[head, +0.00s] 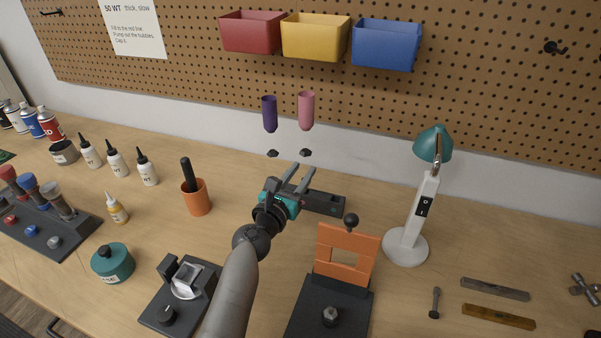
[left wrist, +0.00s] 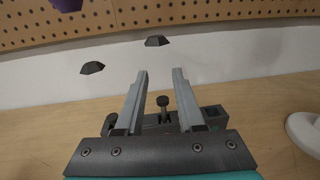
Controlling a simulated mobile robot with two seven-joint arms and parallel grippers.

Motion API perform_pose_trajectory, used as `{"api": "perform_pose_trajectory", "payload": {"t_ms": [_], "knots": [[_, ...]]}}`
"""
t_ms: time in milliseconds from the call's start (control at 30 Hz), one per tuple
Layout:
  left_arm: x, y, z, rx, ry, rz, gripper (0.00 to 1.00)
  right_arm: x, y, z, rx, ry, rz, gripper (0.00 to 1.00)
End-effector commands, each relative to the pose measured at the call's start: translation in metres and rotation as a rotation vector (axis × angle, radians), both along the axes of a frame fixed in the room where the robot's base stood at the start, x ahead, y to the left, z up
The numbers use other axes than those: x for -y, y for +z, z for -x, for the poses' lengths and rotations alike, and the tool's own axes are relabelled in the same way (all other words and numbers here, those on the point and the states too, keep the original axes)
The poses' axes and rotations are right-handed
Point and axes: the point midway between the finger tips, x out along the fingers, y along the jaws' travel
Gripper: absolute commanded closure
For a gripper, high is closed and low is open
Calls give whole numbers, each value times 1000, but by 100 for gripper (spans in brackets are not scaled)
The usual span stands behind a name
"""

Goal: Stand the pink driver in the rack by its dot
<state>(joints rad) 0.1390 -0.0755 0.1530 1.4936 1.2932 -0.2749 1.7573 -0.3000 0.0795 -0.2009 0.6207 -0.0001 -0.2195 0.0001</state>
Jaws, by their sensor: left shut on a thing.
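The pink driver (head: 306,110) shows its pink handle upright in front of the back wall, level with a purple one (head: 270,113). A small dark piece (head: 306,152) shows below it; any shaft between is too thin to see. My left gripper (head: 301,172) is below the pink handle and apart from it. In the left wrist view its two fingers (left wrist: 161,75) stand a little apart; what they close on cannot be made out. Beyond them is a dark block (head: 325,202), probably the rack, with a square hole and a teal mark in the left wrist view (left wrist: 213,117). My arm partly hides it.
An orange cup (head: 196,197) with a dark handle stands left of the gripper. An orange upright frame (head: 345,255) is close on the right, with a lamp (head: 407,245) beyond. A black stand (head: 180,295) is at front left. Bins (head: 315,38) hang above.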

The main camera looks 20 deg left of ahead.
Motion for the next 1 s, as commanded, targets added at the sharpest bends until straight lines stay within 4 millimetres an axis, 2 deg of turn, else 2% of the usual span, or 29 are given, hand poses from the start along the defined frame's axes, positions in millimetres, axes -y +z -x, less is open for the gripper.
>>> {"api": "perform_pose_trajectory", "payload": {"t_ms": [100, 433, 467, 500, 767, 1000], "knots": [[0, -7, 0, 2, 0, 1, 100, 0, -8, 0, 1, 0, 0, 50], [0, -8, 0, 2, 0, 1, 100, 0, -8, -1, 1, -1, 0, 50], [0, -8, 0, 2, 0, 1, 61, 0, -8, -1, 1, -1, 0, 50], [0, -8, 0, 2, 0, 1, 57, 0, -8, -1, 1, -1, 0, 50], [0, -8, 0, 2, 0, 1, 27, 0, -8, 0, 0, -1, 0, 50], [0, -9, 0, 0, 0, 1, 27, 0, -8, 0, 0, -2, 0, 50]]}}
